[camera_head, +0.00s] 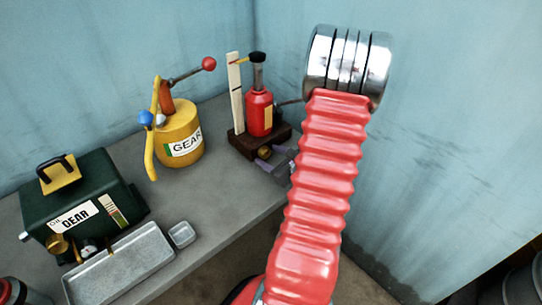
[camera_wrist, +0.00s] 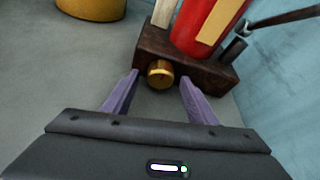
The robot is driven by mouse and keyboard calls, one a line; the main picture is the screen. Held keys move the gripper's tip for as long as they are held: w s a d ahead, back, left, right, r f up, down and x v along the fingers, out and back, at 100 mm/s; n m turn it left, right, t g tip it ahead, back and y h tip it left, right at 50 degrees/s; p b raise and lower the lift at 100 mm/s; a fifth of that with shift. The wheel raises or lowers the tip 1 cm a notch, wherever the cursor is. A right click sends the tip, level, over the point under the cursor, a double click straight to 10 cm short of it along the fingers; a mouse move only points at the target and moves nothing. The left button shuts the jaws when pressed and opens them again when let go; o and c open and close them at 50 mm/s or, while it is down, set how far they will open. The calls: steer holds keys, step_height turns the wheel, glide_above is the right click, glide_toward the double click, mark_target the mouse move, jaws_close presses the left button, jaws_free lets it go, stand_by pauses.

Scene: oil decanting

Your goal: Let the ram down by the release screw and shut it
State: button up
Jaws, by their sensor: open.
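The red bottle jack (camera_head: 260,112) stands upright on a dark brown base (camera_head: 240,141) at the back of the bench. Its ram (camera_head: 258,75) rises from the top under a black cap, beside a pale upright strip (camera_head: 234,90). In the wrist view the brass release screw (camera_wrist: 160,74) sits at the front of the base (camera_wrist: 200,72). My gripper (camera_wrist: 158,80) is open, with one purple finger on each side of the screw and gaps showing on both sides. In the head view my gripper (camera_head: 272,160) is in front of the base, partly hidden by my red arm.
A yellow gear oil can (camera_head: 178,138) with a red-knobbed lever stands left of the jack. A dark green gear oil box (camera_head: 85,195), a grey metal tray (camera_head: 120,265) and a small dish (camera_head: 182,234) are nearer. Blue walls close in behind and right.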

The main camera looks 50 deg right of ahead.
steer(key=shift+c, duration=0.4)
steer(key=c, duration=0.9)
steer(key=shift+d, duration=0.2)
steer(key=shift+c, duration=0.5)
steer(key=shift+a, duration=0.15)
